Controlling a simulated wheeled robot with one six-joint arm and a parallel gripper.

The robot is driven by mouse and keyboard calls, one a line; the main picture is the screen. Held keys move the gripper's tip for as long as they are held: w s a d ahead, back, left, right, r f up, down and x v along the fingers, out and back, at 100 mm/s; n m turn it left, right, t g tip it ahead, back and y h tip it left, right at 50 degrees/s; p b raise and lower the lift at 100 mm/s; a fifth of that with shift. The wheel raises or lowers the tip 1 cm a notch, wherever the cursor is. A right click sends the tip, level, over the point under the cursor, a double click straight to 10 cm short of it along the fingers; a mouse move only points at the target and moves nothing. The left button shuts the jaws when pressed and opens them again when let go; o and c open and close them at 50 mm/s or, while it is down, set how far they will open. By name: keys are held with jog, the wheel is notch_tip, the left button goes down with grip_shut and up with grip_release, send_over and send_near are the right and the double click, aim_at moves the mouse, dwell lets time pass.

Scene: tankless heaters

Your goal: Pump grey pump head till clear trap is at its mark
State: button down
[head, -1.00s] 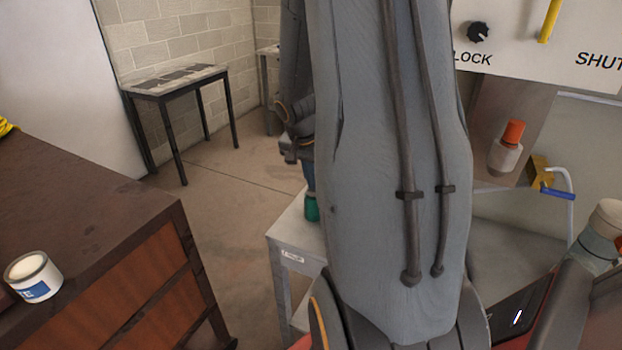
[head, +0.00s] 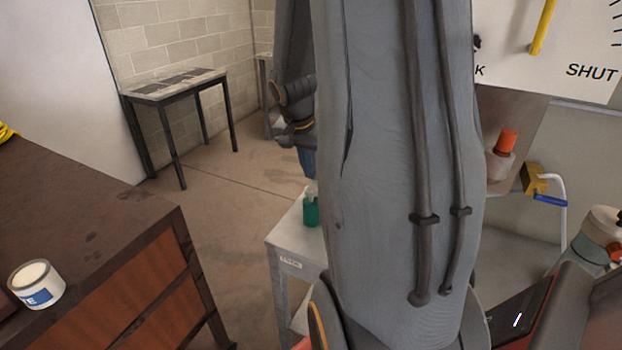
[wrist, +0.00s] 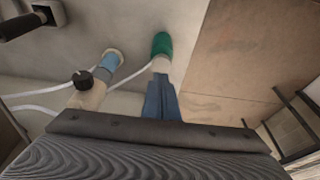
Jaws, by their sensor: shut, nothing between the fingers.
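The green bottle (head: 311,212) stands on a grey bench at mid-picture in the head view; it also shows in the wrist view (wrist: 162,45). Its pale grey pump head (head: 311,190) is on top, and it shows in the wrist view (wrist: 160,65). My gripper (head: 308,168) is just above the pump head, its blue fingers shut with nothing between them; a small gap or light touch cannot be told. Beside the bottle in the wrist view is a fitting with a bluish see-through part (wrist: 108,63), likely the clear trap, and a black knob (wrist: 83,80). Its mark and level cannot be read.
Pale tubes (wrist: 35,108) run by the fitting. The grey bench (head: 290,245) is partly hidden by my arm. A brown cabinet (head: 90,215) with a white tin (head: 36,284) stands left. A yellow valve with blue lever (head: 550,200) is right. Floor between is clear.

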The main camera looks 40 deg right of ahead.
jog(key=w+b+v, duration=0.1)
jog(key=v, duration=0.6)
jog(key=shift+s+r, duration=0.15)
jog(key=shift+s, duration=0.3)
